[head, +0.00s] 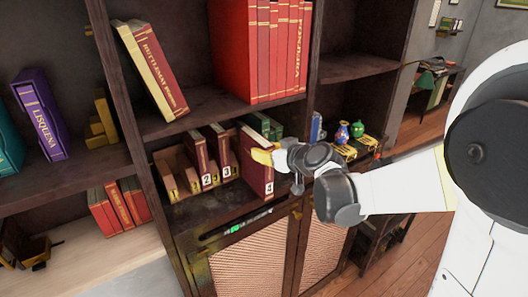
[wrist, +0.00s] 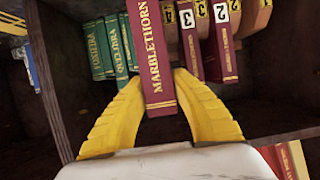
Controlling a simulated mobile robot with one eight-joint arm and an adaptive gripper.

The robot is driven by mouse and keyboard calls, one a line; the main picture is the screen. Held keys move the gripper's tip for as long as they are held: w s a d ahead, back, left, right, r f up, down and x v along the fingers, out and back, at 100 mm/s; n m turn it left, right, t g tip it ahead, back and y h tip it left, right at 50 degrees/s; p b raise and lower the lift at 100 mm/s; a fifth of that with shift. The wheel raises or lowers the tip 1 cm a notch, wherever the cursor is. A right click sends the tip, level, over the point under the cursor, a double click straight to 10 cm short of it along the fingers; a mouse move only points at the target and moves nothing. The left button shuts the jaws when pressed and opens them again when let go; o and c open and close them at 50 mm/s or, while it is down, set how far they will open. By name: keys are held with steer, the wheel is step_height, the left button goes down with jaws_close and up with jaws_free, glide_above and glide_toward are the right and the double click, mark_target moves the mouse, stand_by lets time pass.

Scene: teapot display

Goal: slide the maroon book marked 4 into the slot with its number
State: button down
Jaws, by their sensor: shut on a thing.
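The maroon book marked 4 (head: 257,172) is upright in my gripper (head: 263,157), in front of the wooden slotted rack (head: 171,163) on the middle shelf. In the wrist view its spine reads MARBLETHORN (wrist: 153,55), and the yellow fingers of my gripper (wrist: 158,85) close on its two sides. Maroon books marked 2 (head: 196,153) and 3 (head: 219,148) stand in the rack to its left. The rack has yellow number labels; the slot labelled 4 is not clearly readable in the head view, being partly hidden behind the held book.
Green books (head: 262,125) stand behind the held book and show beside it in the wrist view (wrist: 105,45). A dark upright panel (head: 310,75) stands to the right. Small vases (head: 357,129) sit further right.

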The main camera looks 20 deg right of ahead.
mark_target(250, 131)
steer(key=w+a+b, duration=0.1)
steer(key=w+a, duration=0.1)
steer(key=w, duration=0.5)
steer(key=w+a+b, duration=0.1)
steer(key=w+a, duration=0.1)
steer(key=w, duration=0.5)
steer(key=shift+a, duration=0.3)
stand_by(5.0)
steer(key=c, duration=1.1)
jaws_free()
steer(key=shift+w, duration=0.15)
steer(key=v, duration=1.2)
